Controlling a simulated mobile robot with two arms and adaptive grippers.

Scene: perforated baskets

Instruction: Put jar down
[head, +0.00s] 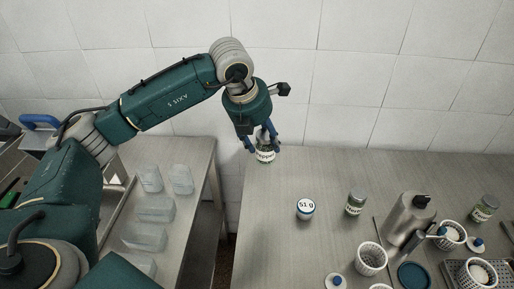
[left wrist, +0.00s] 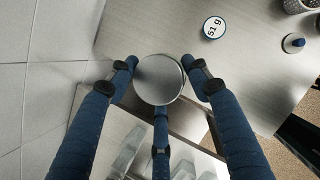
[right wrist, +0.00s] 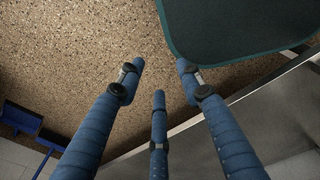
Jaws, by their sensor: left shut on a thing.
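The jar (head: 265,156) is a small glass jar with a pale label, at the back left corner of the right-hand steel table (head: 262,215). My left gripper (head: 264,146) points down and is shut on the jar from above. In the left wrist view the jar's round grey lid (left wrist: 159,80) sits between the blue fingers. I cannot tell whether the jar's base touches the table. My right gripper (right wrist: 160,75) shows only in the right wrist view, with its fingers apart and nothing between them, above a speckled floor.
A white-lidded container marked 51 g (head: 306,209), another jar (head: 356,202), a metal bottle (head: 409,217) and white perforated baskets (head: 371,259) stand to the right. A gap separates this table from the left table with clear containers (head: 155,209). The table's left part is mostly clear.

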